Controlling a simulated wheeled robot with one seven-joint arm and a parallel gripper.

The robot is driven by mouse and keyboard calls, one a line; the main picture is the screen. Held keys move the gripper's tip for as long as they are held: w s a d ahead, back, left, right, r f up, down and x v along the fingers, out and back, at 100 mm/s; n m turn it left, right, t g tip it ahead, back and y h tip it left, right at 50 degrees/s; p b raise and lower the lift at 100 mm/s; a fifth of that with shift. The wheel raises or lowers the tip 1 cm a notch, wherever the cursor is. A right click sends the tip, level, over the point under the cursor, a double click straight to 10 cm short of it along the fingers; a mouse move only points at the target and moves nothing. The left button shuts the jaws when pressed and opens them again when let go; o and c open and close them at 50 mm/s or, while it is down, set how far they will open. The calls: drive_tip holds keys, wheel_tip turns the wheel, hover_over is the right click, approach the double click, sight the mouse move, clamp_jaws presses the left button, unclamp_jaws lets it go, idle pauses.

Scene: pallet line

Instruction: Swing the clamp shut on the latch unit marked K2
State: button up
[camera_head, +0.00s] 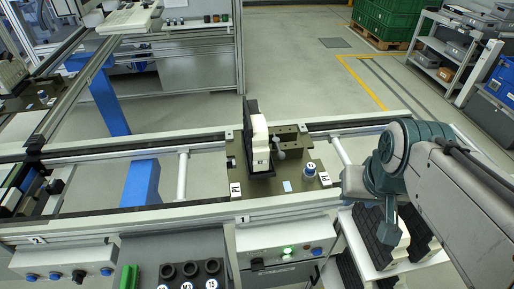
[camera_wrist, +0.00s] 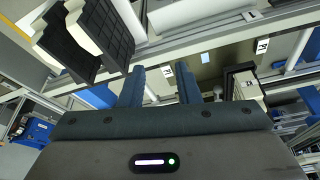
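On the olive pallet marked P1 (camera_head: 212,176) stands an upright unit with a white body (camera_head: 260,143) and a black back plate. An olive bracket with a grey knobbed part (camera_head: 280,154) is right beside it; I cannot tell whether that part is the clamp, or its state. In the wrist view the black-and-white unit (camera_wrist: 243,86) is right of my fingers. My gripper (camera_wrist: 159,72) is open and empty, its two fingers apart. In the head view my gripper (camera_head: 389,226) hangs right of the pallet, clear of the unit.
Black-and-white parts (camera_head: 368,228) sit in a rack under my gripper. A small round labelled piece (camera_head: 310,169) is on the pallet. The conveyor rail (camera_head: 160,212) runs along the front. A control box (camera_head: 285,250) with a lit green button and dark cups (camera_head: 190,270) are nearer.

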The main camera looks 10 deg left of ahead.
drive_tip(key=w+a+r+n+g+y+b, duration=0.1)
drive_tip(key=w+a+r+b, duration=0.1)
drive_tip(key=w, duration=0.5)
drive_tip(key=w+a+r+g+b, duration=0.1)
drive_tip(key=w+a, duration=0.2)
drive_tip(key=w, duration=0.4)
drive_tip(key=n+g+y+b, duration=0.1)
drive_tip(key=n+g+b, duration=0.1)
drive_tip(key=b, duration=0.2)
hover_over(277, 144)
drive_tip(key=s+d, duration=0.2)
drive_tip(key=d, duration=0.2)
wheel_tip(277, 144, down, 3)
drive_tip(key=a+f, duration=0.1)
drive_tip(key=f, duration=0.7)
drive_tip(key=a+f, duration=0.1)
drive_tip(key=f, duration=0.4)
drive_tip(key=shift+s+a+f, duration=0.1)
drive_tip(key=shift+s+a, duration=0.2)
drive_tip(key=shift+s, duration=0.1)
clamp_jaws()
